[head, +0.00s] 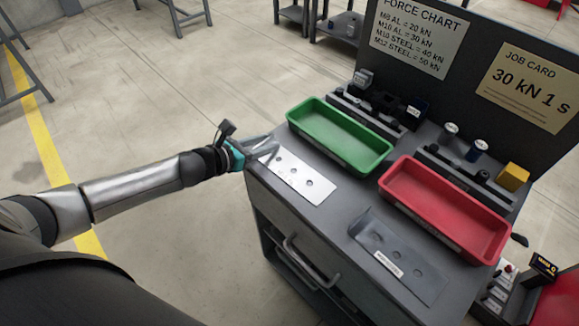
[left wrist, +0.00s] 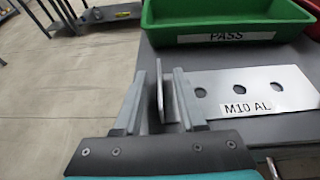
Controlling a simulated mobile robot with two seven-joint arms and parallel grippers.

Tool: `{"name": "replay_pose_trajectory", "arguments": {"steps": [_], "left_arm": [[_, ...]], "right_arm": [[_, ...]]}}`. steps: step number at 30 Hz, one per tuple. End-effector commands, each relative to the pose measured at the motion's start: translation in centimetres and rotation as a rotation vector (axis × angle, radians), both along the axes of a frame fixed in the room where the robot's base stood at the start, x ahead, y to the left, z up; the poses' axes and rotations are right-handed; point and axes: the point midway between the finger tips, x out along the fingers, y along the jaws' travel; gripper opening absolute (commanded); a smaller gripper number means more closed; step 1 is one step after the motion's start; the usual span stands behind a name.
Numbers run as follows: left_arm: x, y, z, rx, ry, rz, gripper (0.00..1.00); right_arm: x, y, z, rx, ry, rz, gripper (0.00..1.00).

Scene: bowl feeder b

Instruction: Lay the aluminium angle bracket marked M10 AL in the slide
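The aluminium angle bracket (head: 288,183) lies on the grey bench top at its left edge, a pale plate with several holes. Its M10 AL label reads clearly in the left wrist view (left wrist: 285,88). Its upright flange (left wrist: 160,88) stands at the plate's left end. My left gripper (head: 267,148) is at that end, and in the left wrist view its fingers (left wrist: 160,100) are open on either side of the flange, with gaps showing. My right gripper is not in view. I cannot make out a slide in either view.
A darker bracket (head: 408,264) with a white label lies at the bench's front right. A green PASS tray (head: 340,148) and a red tray (head: 440,222) stand behind the brackets. A force chart (head: 418,37) and a job card (head: 525,85) reading 30 kN 1 s hang on the back panel.

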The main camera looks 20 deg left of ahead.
Motion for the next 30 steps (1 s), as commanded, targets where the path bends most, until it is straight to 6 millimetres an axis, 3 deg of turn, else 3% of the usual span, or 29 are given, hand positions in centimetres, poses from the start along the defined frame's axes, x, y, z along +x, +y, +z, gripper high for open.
{"name": "replay_pose_trajectory", "arguments": {"steps": [5,16,30], "left_arm": [[-0.01,-0.01,0.00,0.000,0.000,0.000,0.40],[-0.03,-0.01,0.02,0.000,0.000,0.000,0.00],[-0.04,-0.01,0.02,0.000,0.000,-0.001,0.00]], "right_arm": [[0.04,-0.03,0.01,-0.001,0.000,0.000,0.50],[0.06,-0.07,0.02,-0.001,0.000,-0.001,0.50],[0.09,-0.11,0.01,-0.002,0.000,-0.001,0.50]]}}
